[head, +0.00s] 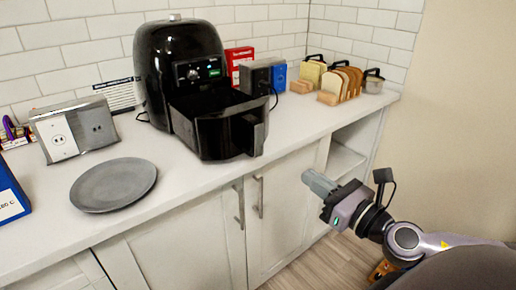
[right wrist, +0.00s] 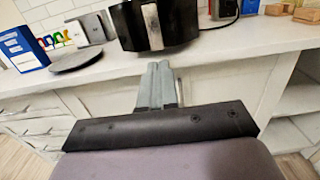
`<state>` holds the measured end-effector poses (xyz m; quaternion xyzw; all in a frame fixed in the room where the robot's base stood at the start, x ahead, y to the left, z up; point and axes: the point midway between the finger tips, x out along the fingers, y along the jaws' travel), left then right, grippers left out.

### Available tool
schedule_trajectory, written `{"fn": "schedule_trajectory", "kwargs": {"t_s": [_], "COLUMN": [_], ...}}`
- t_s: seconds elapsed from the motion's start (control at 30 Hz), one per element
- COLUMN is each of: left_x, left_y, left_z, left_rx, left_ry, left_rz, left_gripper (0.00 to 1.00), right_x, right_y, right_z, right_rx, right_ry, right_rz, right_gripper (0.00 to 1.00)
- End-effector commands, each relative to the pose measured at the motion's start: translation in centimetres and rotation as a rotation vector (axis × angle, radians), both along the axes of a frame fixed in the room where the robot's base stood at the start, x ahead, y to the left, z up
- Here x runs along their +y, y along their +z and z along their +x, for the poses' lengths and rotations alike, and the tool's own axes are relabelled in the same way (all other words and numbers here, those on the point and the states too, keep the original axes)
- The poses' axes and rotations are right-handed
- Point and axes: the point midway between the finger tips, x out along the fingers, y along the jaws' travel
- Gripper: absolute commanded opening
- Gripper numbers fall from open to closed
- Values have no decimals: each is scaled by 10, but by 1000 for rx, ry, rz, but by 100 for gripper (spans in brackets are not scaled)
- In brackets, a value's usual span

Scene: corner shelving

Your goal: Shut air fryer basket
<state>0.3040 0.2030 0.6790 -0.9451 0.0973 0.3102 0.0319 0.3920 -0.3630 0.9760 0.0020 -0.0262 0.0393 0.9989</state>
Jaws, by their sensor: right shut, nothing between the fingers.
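The black air fryer (head: 182,62) stands on the white counter. Its basket (head: 222,128) is pulled out toward the front, with its handle (head: 252,132) facing right and forward over the counter edge. In the right wrist view the basket front and silver handle (right wrist: 152,26) show at the top, beyond my fingers. My right gripper (head: 312,178) is shut and empty, in front of the cabinet doors, below and right of the basket and apart from it. In the right wrist view the right gripper's fingers (right wrist: 157,72) are together. My left gripper is out of view.
A grey plate (head: 114,184) and a socket box (head: 74,128) are left of the fryer. Bread racks (head: 343,83) and red and blue boxes are on the right. Cabinet doors (head: 285,196) with handles are below; open shelves (head: 344,160) are at right.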

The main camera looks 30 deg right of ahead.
Motion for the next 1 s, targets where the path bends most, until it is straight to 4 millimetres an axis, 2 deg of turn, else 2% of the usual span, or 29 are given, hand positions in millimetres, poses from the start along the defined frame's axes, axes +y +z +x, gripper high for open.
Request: {"fn": "schedule_trajectory", "kwargs": {"t_s": [1.0], "left_x": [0], "left_y": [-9], "left_z": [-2], "left_rx": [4], "left_ry": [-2], "left_rz": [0], "left_gripper": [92], "right_x": [4], "right_y": [5], "right_z": [66], "right_rx": [-4], "right_ry": [-2], "right_rz": [-2], "right_gripper": [0]}}
